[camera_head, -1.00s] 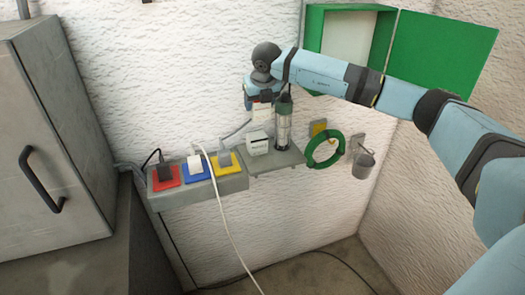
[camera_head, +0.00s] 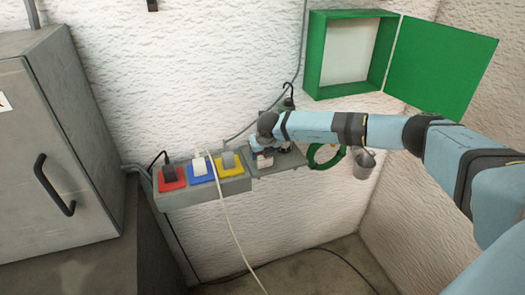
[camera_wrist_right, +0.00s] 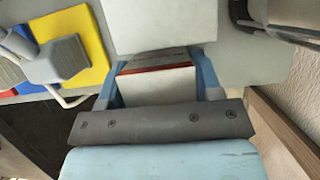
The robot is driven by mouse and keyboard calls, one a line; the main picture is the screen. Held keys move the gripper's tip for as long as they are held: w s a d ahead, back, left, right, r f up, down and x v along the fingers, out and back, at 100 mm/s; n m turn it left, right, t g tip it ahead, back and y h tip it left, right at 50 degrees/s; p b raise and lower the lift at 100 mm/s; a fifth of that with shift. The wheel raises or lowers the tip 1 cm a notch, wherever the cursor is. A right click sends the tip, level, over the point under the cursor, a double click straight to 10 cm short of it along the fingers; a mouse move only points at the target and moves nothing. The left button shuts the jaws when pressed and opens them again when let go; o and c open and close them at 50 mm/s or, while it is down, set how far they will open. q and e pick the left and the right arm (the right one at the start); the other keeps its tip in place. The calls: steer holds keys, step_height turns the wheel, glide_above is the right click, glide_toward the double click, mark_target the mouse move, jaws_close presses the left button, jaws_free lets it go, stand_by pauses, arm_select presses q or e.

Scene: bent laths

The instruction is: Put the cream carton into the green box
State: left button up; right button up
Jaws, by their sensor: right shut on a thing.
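My right gripper (camera_head: 264,156) is at the small wall shelf, with its arm reaching in from the right. In the right wrist view its blue fingers (camera_wrist_right: 157,85) are shut on a whitish block with a red stripe (camera_wrist_right: 155,88), which looks like the cream carton. The block shows as a small pale patch in the head view (camera_head: 264,162). A larger white box (camera_wrist_right: 165,25) is right by it. I cannot tell whether they touch. The green box (camera_head: 314,60) hangs on the wall at upper right, its door (camera_head: 440,65) swung open to the right. My left gripper is out of view.
Red (camera_head: 171,179), blue (camera_head: 199,171) and yellow (camera_head: 231,163) plates with plugs sit left of the shelf (camera_head: 275,165). A white cable hangs in front. A green ring (camera_head: 313,158) and a grey bucket (camera_head: 362,165) hang to the right. A grey cabinet (camera_head: 75,130) stands left.

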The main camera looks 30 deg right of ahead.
steer(key=shift+f, duration=0.2)
steer(key=o, duration=0.9)
